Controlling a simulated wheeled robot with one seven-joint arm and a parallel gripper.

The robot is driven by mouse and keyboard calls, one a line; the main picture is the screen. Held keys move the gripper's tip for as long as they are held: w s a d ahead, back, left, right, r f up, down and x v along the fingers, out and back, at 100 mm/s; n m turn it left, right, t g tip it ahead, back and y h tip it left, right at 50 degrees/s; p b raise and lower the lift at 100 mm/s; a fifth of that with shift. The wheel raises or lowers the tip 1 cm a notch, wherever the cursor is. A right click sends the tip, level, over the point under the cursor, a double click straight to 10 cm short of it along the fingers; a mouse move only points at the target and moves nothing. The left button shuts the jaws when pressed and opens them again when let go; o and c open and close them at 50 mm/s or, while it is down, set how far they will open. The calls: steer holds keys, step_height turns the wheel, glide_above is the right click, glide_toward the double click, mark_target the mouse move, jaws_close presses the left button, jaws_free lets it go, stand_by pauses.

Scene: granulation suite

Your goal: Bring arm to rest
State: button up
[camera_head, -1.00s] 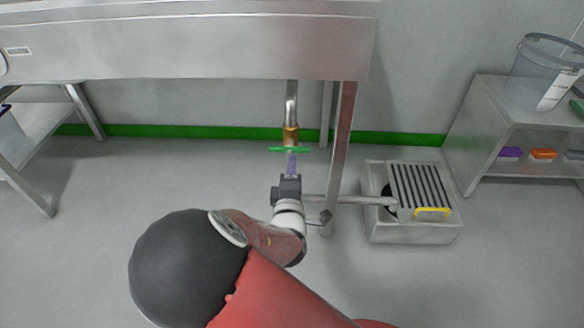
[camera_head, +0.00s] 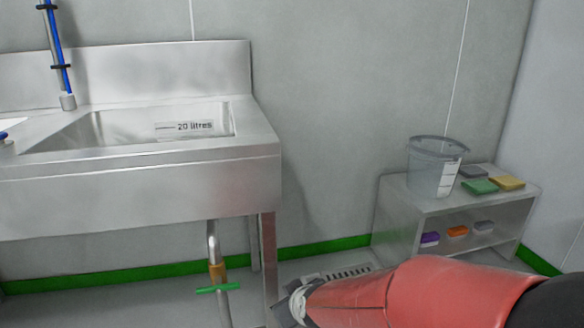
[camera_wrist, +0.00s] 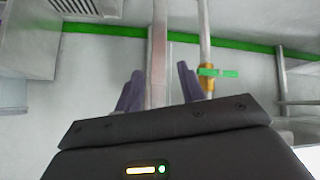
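My arm (camera_head: 400,296) reaches in from the lower right of the head view, with its wrist low beside the sink leg. My gripper (camera_wrist: 160,84) shows in the wrist view with its two purple-grey fingers spread apart and nothing between them; the sink leg stands behind the gap. In the head view the fingers are hard to make out. The drain valve's green handle (camera_head: 217,289) lies crosswise on the pipe under the sink, left of my gripper and apart from it. The handle also shows in the wrist view (camera_wrist: 218,72), right of the fingers.
The steel sink (camera_head: 140,195) with a "20 litres" mark is at left, its leg (camera_head: 269,255) close to my wrist. A floor drain grate (camera_head: 345,273) lies behind my arm. A shelf unit (camera_head: 400,205) at right holds a clear bucket (camera_head: 434,168) and coloured blocks.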

steer(key=s+d+r+m+g+h, duration=0.1)
steer(key=s+d+r+m, duration=0.2)
steer(key=s+d+r, duration=0.2)
steer(key=s+d+r+m+g+h, duration=0.1)
steer(key=s+d+r+m, duration=0.3)
steer(key=s+d, duration=0.6)
steer(key=s+r+h, duration=0.1)
steer(key=s, duration=0.2)
steer(key=shift+s+d+r+g+p, duration=0.25)
steer(key=shift+s+r+g+p, duration=0.1)
steer(key=shift+r+g+p, duration=0.05)
steer(key=shift+c, duration=0.6)
